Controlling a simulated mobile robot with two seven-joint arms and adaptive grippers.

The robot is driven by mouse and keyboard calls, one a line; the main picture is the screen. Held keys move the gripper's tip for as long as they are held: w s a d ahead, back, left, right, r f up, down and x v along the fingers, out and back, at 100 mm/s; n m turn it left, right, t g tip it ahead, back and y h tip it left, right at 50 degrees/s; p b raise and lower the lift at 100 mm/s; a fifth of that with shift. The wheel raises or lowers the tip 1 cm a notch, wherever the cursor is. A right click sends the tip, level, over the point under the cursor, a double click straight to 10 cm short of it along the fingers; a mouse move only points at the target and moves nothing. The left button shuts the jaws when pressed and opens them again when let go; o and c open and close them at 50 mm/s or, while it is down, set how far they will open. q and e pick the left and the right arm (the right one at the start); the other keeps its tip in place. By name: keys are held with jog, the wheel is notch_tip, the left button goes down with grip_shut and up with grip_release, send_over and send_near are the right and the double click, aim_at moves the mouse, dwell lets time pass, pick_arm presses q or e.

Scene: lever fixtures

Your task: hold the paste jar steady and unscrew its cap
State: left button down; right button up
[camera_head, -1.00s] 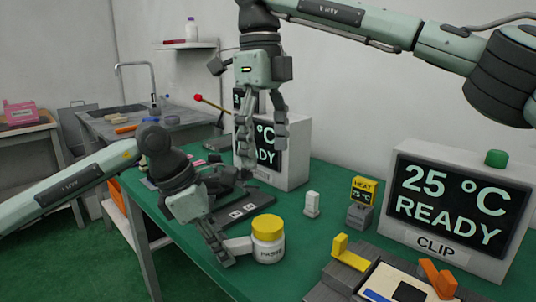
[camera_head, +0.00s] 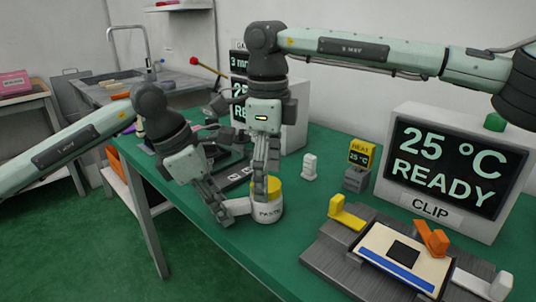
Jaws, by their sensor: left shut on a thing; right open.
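The paste jar (camera_head: 268,212) is white with a dark label and stands upright on the green table. Its yellow cap (camera_head: 275,186) is on top, partly hidden by my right gripper. My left gripper (camera_head: 238,207) is shut on the jar's body from the left side. My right gripper (camera_head: 266,182) points straight down at the cap and is open. Its fingers overlap the cap in the picture, and I cannot tell whether they touch it.
A large display box marked CLIP (camera_head: 447,170) stands at the right. In front of it is a grey fixture (camera_head: 325,250) with yellow and orange levers. A small yellow HEAT display (camera_head: 361,153) and a white block (camera_head: 309,167) stand behind the jar. A sink (camera_head: 112,80) is at the back left.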

jog(key=shift+f, duration=0.35)
jog(key=shift+c, duration=0.3)
jog(key=c, duration=1.1)
jog(key=n, duration=0.5)
jog(key=shift+n, duration=0.4)
jog(key=shift+c, duration=0.2)
jog(key=shift+w+r, duration=0.1)
jog(key=shift+r, duration=0.35)
jog(key=shift+r, duration=0.6)
jog(key=shift+r, duration=1.5)
